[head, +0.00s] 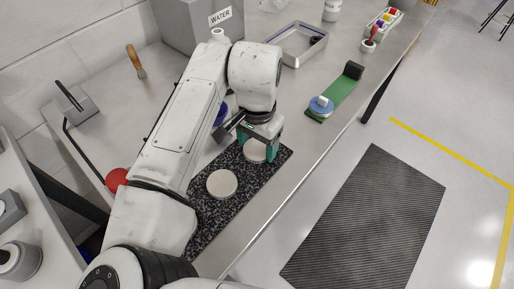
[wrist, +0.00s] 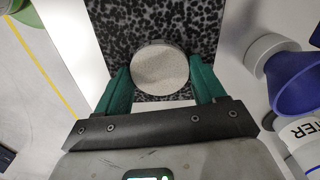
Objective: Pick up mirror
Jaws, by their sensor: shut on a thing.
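A round pale grey disc, which looks like the mirror (head: 254,152), is at my gripper (head: 262,148) over the far part of a black speckled board (head: 207,220). In the wrist view, the disc (wrist: 160,66) sits between the green fingers of my gripper (wrist: 161,82), which are closed on its sides. I cannot tell whether the disc touches the board or is lifted. A second pale round disc (head: 222,183) lies on the nearer part of the board, clear of my gripper.
A green stand (head: 343,92) with a blue disc (head: 320,105) is to the right. A metal tray (head: 297,42) and a grey WATER box (head: 190,22) are at the back. A blue funnel-like thing (wrist: 296,84) is beside the board. The bench's front edge is close by.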

